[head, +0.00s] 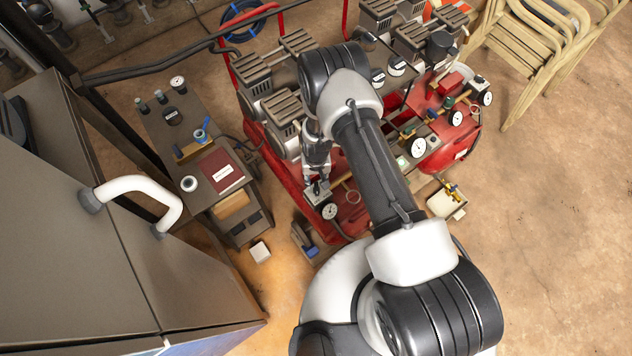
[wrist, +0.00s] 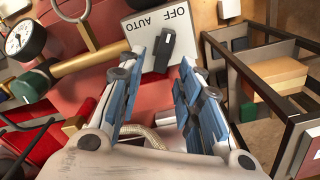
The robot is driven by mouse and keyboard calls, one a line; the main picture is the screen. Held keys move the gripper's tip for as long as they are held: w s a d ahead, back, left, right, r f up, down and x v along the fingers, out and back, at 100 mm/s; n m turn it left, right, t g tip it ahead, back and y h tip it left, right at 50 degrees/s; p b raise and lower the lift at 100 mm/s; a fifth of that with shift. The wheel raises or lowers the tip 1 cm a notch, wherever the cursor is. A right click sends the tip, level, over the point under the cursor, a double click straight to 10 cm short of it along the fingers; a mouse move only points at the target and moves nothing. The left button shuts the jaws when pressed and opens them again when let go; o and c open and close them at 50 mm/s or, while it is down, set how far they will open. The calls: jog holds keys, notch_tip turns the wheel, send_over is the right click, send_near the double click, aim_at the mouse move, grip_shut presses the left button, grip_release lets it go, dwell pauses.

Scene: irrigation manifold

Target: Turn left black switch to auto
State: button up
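A white switch plate (wrist: 132,32) marked OFF and AUTO shows upside down at the top of the wrist view. Its black switch (wrist: 165,48) is a narrow knob whose upper end points up and slightly right, between the two words. I cannot tell exactly which mark it is set to. My gripper (wrist: 169,62) is open, with its blue-padded fingers on either side of the knob's lower end; I cannot tell whether they touch it. In the head view my gripper (head: 318,178) is over the small pale plate (head: 313,194) at the red machine's front edge.
A pressure gauge (head: 330,211) and a brass pipe (wrist: 90,68) are close to the plate. A dark cart (head: 228,222) with a red book (head: 221,170) stands to the left. Motors and more gauges crowd the red machine. Open floor lies to the right.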

jog(key=shift+f, duration=0.95)
jog(key=shift+c, duration=0.2)
grip_shut()
